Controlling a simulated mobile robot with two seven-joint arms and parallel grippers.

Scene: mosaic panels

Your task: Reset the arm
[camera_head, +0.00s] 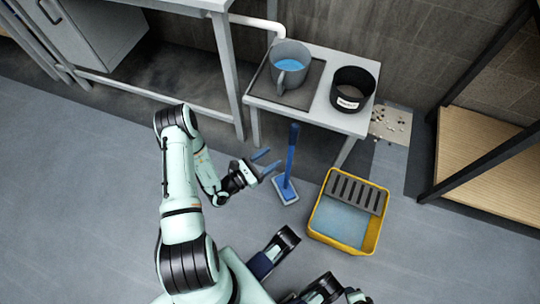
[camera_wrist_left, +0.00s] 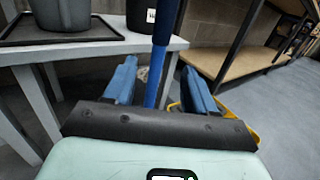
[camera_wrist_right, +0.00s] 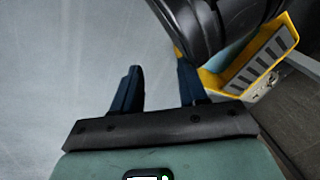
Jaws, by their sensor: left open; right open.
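My left gripper (camera_head: 266,163) is open and empty, with blue fingers spread, beside the upright blue mop handle. In the left wrist view its fingers (camera_wrist_left: 160,85) stand on either side of the handle (camera_wrist_left: 158,60), apart from it, and the handle seems to lie beyond them. My right arm is low in the head view, and its fingertips are hard to make out there. In the right wrist view the right gripper (camera_wrist_right: 156,90) is open and empty over bare floor.
A blue mop (camera_head: 287,186) stands on the floor. A yellow bucket (camera_head: 315,225) with a grey grate is to its right. A small table (camera_head: 320,118) holds a grey pitcher (camera_head: 289,60) on a dark tray and a black pot (camera_head: 351,92). Pebbles (camera_head: 392,122) lie by the wall. A shelf (camera_head: 490,165) stands right.

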